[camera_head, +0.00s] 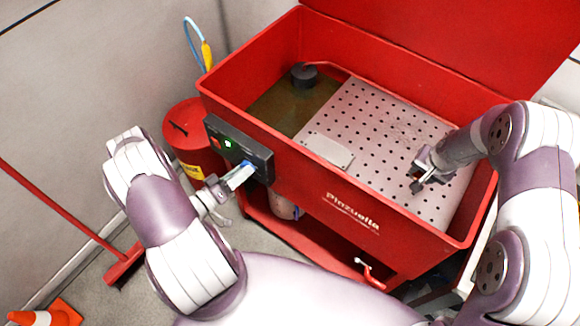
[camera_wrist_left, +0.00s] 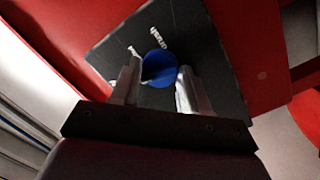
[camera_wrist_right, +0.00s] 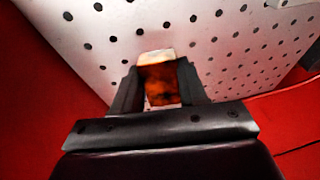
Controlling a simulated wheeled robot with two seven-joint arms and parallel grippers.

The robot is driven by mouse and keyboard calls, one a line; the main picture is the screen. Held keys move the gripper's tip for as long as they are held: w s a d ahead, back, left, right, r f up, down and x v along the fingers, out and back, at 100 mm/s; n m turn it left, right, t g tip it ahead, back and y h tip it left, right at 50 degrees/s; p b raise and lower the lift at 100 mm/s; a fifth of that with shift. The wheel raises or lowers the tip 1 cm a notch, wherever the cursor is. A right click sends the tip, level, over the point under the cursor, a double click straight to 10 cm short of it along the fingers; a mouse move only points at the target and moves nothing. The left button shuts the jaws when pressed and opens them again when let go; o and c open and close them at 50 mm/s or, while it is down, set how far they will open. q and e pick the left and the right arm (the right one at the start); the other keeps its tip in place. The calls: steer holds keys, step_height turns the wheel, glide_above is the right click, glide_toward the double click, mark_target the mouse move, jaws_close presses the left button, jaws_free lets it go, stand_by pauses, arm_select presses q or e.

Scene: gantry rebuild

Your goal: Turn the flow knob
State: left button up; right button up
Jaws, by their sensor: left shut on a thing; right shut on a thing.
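The blue flow knob (camera_head: 247,164) sits on the black control panel (camera_head: 222,150) on the front of the red parts washer. In the left wrist view the round knob (camera_wrist_left: 159,68) lies between the fingertips of my left gripper (camera_wrist_left: 160,80). My left gripper (camera_head: 240,177) is shut on the knob at the panel's right end. My right gripper (camera_head: 424,179) is over the perforated tray inside the washer. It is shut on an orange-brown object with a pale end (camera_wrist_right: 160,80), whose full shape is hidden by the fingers.
The washer's red front rim (camera_head: 330,185) stands between my two arms. The perforated tray (camera_head: 375,125) is mostly bare, with a flat plate (camera_head: 327,150) near its front. A red can (camera_head: 190,130) stands left of the panel. A red crank handle (camera_head: 370,274) juts out low in front.

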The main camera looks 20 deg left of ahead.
arm_select(q)
steer(key=shift+r+m+y, duration=0.1)
steer(key=shift+m+y, duration=0.3)
steer(key=shift+m, duration=1.8)
steer(key=shift+r+m+y, duration=0.1)
steer(key=shift+m+y, duration=0.3)
steer(key=shift+m, duration=1.8)
steer(key=o, duration=1)
steer(key=shift+o, duration=0.2)
steer(key=shift+s, duration=0.1)
steer(key=v, duration=1.2)
steer(key=shift+r, duration=0.15)
